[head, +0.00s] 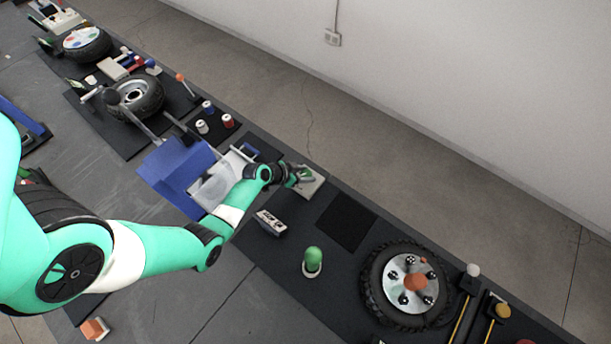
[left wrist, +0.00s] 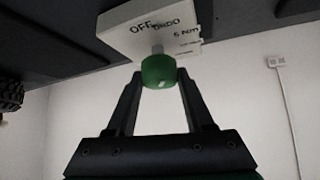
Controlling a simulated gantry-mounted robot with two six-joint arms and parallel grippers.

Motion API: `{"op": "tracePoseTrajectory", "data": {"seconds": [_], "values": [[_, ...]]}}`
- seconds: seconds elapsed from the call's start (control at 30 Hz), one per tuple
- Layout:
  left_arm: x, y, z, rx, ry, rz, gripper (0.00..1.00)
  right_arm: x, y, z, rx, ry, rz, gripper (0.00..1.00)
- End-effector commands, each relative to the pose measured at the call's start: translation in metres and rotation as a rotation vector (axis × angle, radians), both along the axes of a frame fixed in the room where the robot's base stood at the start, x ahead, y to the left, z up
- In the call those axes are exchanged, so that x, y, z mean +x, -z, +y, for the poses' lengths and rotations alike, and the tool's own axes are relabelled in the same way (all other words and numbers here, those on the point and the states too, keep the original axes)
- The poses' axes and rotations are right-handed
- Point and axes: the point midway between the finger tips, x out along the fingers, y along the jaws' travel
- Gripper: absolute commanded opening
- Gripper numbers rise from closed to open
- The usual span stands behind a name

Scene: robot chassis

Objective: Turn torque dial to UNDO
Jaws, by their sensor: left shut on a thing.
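The torque dial is a green round knob (left wrist: 158,71) on a white panel (left wrist: 120,22) in the left wrist view. The panel carries the marks OFF, UNDO and 5 Nm, with smaller print beside them that I cannot read. A small pale mark shows on the knob's near face; which label the dial points to I cannot tell. My left gripper (left wrist: 160,78) is shut on the knob, one finger on each side. In the head view my left gripper (head: 297,177) is at the pale panel (head: 315,186), and the knob is mostly hidden. My right gripper is not in view.
On the dark bench, a small labelled box (head: 270,222), a green-topped peg (head: 312,260) and a wheel (head: 405,284) lie to the right. A blue bin (head: 172,172) and another wheel (head: 139,97) stand to the left. The white wall (head: 480,90) is behind.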

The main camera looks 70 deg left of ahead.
Motion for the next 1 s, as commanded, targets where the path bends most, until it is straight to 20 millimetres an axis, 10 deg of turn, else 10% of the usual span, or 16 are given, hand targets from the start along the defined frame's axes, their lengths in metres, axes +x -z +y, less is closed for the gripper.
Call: {"op": "tracePoseTrajectory", "data": {"seconds": [0.7,0.73,0.87,1.0], "values": [[-0.0009,0.0011,0.0,0.001,0.098,0.005,0.0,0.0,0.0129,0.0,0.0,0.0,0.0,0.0],[-0.0008,0.0011,-0.0001,0.001,0.098,0.005,0.58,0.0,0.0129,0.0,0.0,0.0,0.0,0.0],[-0.0007,0.001,0.0,0.002,0.098,0.004,0.81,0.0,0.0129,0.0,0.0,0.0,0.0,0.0],[-0.0006,0.0009,0.0,0.001,0.098,0.003,0.81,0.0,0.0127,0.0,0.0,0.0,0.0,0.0]]}}
